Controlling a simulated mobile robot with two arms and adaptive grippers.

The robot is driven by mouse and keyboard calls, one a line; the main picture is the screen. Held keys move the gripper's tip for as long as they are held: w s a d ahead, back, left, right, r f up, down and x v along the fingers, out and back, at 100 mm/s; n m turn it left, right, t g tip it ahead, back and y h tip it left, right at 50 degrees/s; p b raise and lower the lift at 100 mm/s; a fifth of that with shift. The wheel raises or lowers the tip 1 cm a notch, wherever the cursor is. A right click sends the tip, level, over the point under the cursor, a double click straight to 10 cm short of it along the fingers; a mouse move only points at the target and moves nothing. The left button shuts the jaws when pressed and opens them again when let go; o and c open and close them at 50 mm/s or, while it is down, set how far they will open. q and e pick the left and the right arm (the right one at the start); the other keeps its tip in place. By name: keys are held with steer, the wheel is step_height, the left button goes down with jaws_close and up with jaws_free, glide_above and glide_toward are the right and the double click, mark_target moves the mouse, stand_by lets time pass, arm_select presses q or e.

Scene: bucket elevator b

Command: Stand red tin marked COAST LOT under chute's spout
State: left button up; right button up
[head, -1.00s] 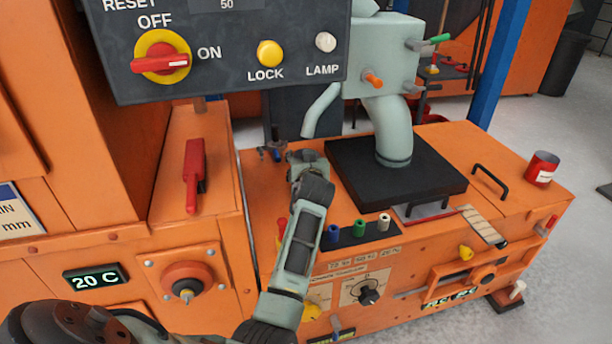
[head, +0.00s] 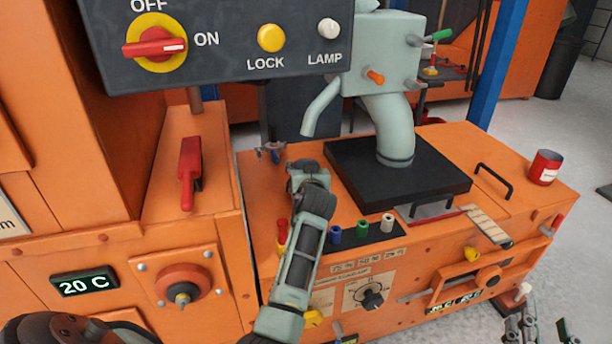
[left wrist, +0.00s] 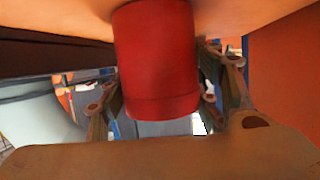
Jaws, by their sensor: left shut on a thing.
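In the left wrist view my left gripper (left wrist: 160,98) is shut on a plain-looking red tin (left wrist: 155,55), with a finger on each side; no marking shows. In the head view my left wrist hides these fingers and this tin. Another red tin (head: 545,168) with a pale label stands at the right end of the orange machine top; its lettering is too small to read. The pale green chute (head: 388,75) has a slanted spout (head: 320,108) on its left, above and beyond my left wrist. My right gripper (head: 540,330) is open and empty at the bottom right edge.
A black plate (head: 345,175) bears the chute's thick pipe. Blue, green and white knobs (head: 362,229) stand near the front edge. A black handle (head: 494,180) rises before the labelled tin. The dark control panel (head: 225,45) overhangs the left.

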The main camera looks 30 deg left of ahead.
arm_select(q)
steer(key=shift+f, duration=0.15)
steer(key=o, duration=1.3)
steer(key=shift+c, duration=0.2)
